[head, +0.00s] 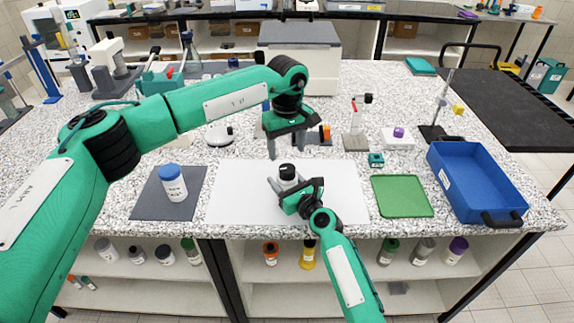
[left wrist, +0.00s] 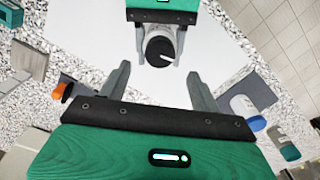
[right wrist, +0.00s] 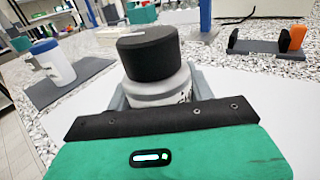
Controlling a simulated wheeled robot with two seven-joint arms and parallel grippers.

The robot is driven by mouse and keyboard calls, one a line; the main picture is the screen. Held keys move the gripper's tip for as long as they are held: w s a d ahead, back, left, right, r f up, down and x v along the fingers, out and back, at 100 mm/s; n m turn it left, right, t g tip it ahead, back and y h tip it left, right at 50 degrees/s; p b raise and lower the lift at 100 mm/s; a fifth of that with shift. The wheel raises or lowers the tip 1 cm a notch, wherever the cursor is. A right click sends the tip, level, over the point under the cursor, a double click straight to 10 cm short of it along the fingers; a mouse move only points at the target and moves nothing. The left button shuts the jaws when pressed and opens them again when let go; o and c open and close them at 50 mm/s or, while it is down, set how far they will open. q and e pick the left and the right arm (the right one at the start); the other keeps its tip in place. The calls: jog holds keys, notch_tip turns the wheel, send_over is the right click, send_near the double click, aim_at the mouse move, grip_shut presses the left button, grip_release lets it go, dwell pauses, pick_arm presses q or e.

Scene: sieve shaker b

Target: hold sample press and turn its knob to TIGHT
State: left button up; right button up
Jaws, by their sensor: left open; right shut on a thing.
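The sample press, a pale grey-white body with a black knob (head: 287,171), stands on the white mat (head: 237,195). In the right wrist view its body (right wrist: 160,88) sits between the fingers and the knob (right wrist: 148,55) rises above them. My right gripper (head: 293,188) is shut on the body from the front. My left gripper (head: 290,149) is open above and behind the press, pointing down. In the left wrist view the knob (left wrist: 159,52) shows from above, ahead of the open fingertips, with a white line pointing right. Markings around the knob cannot be read.
A white jar with a blue lid (head: 173,182) stands on a grey mat to the left. A green mat (head: 402,196) and a blue tray (head: 437,163) lie to the right. Small lab devices and a large grey-white box (head: 318,65) stand behind.

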aim_at(287, 168)
pick_arm(q)
notch_tip(287, 168, down, 7)
jog(key=shift+r, duration=0.2)
jog(key=c, duration=1)
